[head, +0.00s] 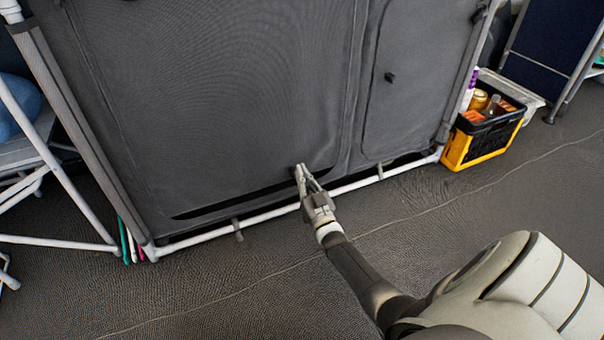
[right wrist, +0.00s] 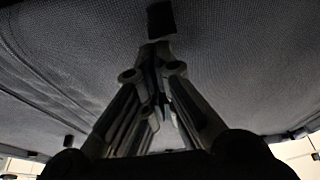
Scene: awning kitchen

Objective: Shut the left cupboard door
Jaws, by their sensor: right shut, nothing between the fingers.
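The left cupboard door (head: 215,110) is a large dark grey fabric panel in the head view. It hangs nearly flush with the cupboard front, with a dark slit showing along its lower edge. My right gripper (head: 302,171) is at the door's lower right corner, shut and empty. In the right wrist view, the fingers of the gripper (right wrist: 158,75) point at the grey fabric, just below a small dark tab (right wrist: 161,20). I cannot tell whether the fingertips touch the cloth. My left gripper is not in view.
The right cupboard door (head: 410,80) looks closed. A white tube frame (head: 270,212) runs along the cupboard's base. A yellow and black crate (head: 485,140) with bottles stands at the right. A folding chair (head: 30,150) stands at the left. The carpet in front is clear.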

